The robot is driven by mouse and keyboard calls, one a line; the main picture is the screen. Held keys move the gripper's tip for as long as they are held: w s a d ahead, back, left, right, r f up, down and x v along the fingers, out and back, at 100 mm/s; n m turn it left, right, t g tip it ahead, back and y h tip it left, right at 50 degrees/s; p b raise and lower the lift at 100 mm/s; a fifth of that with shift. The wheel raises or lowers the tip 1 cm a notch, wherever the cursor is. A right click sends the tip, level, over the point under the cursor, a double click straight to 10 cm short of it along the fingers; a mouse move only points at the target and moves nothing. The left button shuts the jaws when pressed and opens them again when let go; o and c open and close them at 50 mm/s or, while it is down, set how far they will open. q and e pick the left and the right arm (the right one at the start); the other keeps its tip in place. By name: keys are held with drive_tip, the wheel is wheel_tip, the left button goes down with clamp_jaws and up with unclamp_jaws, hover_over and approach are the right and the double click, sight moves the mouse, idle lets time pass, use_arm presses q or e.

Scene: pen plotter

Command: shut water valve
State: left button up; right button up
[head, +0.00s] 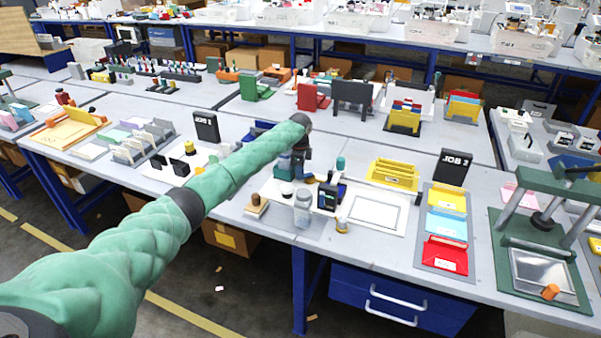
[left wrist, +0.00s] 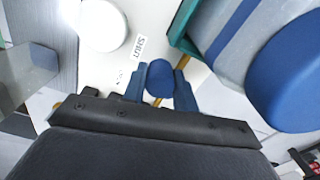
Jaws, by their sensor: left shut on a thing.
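My left gripper (head: 299,168) reaches down at the middle of the near bench, at the end of my green-sleeved arm. In the left wrist view its two blue fingers (left wrist: 160,84) are shut on a round blue knob, the water valve (left wrist: 159,74). A white label reading "SHUT" (left wrist: 138,46) lies just beyond the fingers on the pale panel. In the head view the valve is hidden by my gripper and arm. How far the knob is turned cannot be told. My right gripper is in neither view.
A white round lid (left wrist: 103,25) and a large blue cylinder (left wrist: 290,75) flank the gripper in the left wrist view. In the head view a clear jar (head: 303,208), a small black device (head: 327,196) and a yellow rack (head: 393,174) stand nearby.

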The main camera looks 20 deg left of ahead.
use_arm(q)
drive_tip(key=shift+w+r, duration=0.1)
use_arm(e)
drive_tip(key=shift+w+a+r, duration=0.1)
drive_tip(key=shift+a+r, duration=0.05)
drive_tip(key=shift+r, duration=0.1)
use_arm(q)
drive_tip(key=o, duration=0.8)
drive_tip(key=shift+o, duration=0.8)
drive_tip(key=shift+r, duration=0.15)
wheel_tip(320, 180, up, 6)
drive_tip(key=shift+r+b, duration=0.1)
drive_tip(key=shift+b, duration=1.1)
drive_tip(key=shift+r, duration=0.55)
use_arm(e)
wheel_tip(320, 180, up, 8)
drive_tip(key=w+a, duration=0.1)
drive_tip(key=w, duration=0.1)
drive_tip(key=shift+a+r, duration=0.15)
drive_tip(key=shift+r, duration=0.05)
